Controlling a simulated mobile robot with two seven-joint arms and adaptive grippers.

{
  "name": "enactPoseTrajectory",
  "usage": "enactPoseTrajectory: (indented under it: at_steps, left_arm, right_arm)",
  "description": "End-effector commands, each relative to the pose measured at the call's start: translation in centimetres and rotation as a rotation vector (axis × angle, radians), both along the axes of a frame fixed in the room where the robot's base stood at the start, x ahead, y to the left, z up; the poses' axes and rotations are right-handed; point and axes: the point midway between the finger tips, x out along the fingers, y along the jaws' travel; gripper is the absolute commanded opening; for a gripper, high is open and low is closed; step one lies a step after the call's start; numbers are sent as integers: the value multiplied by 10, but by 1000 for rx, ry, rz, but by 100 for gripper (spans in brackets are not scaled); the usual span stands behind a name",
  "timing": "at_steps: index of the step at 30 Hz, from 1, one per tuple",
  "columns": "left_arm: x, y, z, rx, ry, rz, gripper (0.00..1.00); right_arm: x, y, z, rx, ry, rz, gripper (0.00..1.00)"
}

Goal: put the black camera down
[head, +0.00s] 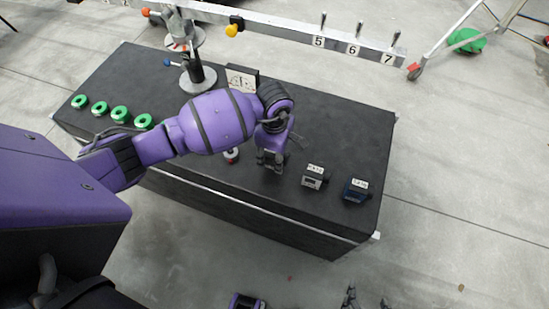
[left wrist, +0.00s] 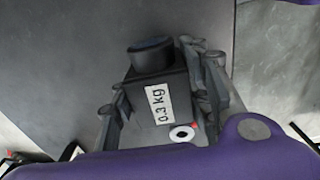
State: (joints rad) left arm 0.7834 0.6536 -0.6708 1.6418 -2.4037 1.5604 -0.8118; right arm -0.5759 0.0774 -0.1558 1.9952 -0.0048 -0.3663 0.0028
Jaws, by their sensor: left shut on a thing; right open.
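The black camera (left wrist: 150,62) has a round lens and a white label reading 0.3 kg. In the left wrist view it sits between the fingers of my left gripper (left wrist: 163,98), which is shut on it. In the head view my left gripper (head: 270,160) points down over the front middle of the black table (head: 335,130), and the camera is mostly hidden by it. I cannot tell whether the camera touches the table top. My right gripper (head: 367,300) is open and empty at the bottom edge, apart from the table.
A grey camera (head: 314,177) and a blue camera (head: 356,189) stand right of my left gripper. Several green rings (head: 111,112) line the left end. The table's right back is clear.

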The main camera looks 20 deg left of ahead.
Motion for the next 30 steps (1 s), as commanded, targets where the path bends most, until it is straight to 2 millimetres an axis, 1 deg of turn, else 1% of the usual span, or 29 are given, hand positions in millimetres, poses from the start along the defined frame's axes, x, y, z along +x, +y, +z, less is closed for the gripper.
enactPoseTrajectory:
  at_steps: [1,4,10,15,16,19,20,28,30]
  left_arm:
    - [-3,-2,-11,-2,7,0,25]
    - [-2,-1,-22,-2,4,0,25]
    - [-1,-1,-22,0,1,-2,25]
    - [-2,-1,-27,0,3,-2,25]
    - [-2,-1,-26,1,4,-2,47]
    - [-2,-1,-26,0,3,-2,60]
    - [-2,-1,-26,0,3,-2,62]
    - [-2,-1,-25,0,3,-2,62]
    - [-2,-1,-22,-1,2,-1,62]
  right_arm:
    - [1,1,-1,1,-1,1,63]
    - [4,1,0,1,-7,2,63]
    - [10,2,2,2,-17,5,63]
    - [8,2,-1,2,-12,4,63]
    - [8,2,0,2,-13,4,63]
    - [7,2,0,1,-11,4,63]
    - [6,2,0,1,-10,4,63]
    - [-1,0,-2,0,2,0,63]
    - [-1,0,0,-1,1,-1,63]
